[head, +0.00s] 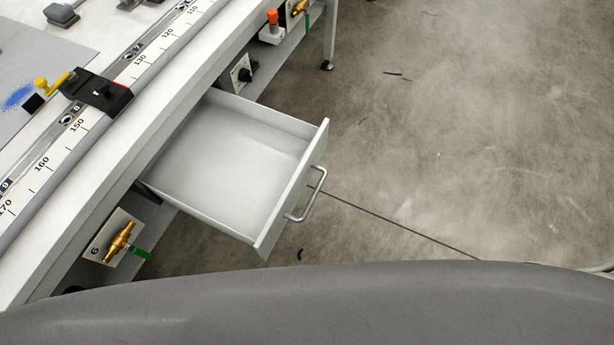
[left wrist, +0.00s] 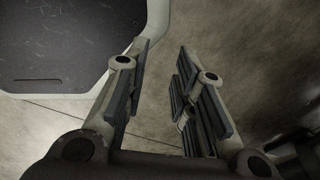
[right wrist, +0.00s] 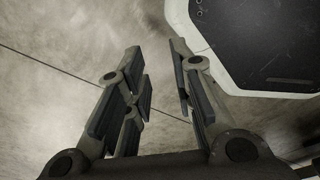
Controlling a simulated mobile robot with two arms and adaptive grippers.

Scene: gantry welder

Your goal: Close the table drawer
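The table drawer (head: 235,160) is pulled well out of the table (head: 190,75) in the head view. It is light grey and its inside looks empty. Its front panel (head: 295,190) faces right and carries a silver bar handle (head: 308,196). Neither gripper shows in the head view. My left gripper (left wrist: 160,55) is open and empty in the left wrist view, above the floor. My right gripper (right wrist: 155,55) is open and empty in the right wrist view, also above the floor. The drawer shows in neither wrist view.
A ruler rail (head: 50,150) with a black clamp block (head: 100,92) runs along the tabletop. Brass valves with green handles (head: 139,253) sit under the table edge. A table leg (head: 330,35) stands at the top. The concrete floor (head: 470,130) right of the drawer is mostly clear, with a thin dark line across it.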

